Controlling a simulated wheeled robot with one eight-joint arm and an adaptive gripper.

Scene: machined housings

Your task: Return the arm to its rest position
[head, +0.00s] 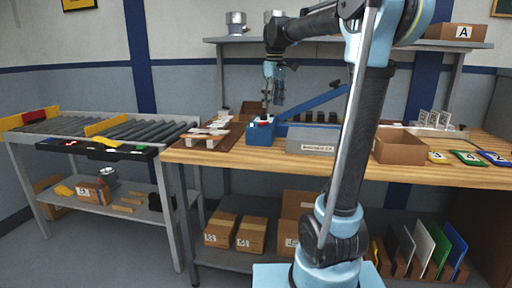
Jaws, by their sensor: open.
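My arm rises in front of the workbench in the head view and bends over to the left at the top. My gripper (266,104) hangs downward over a small blue box (261,133) on the bench. It is small in the picture. I see nothing held in it, and it is open. Small coloured pieces show at the top of the blue box near the fingertips. I cannot tell whether the fingers touch them.
A shelf (240,40) hangs above. A roller conveyor (95,128) stands left.

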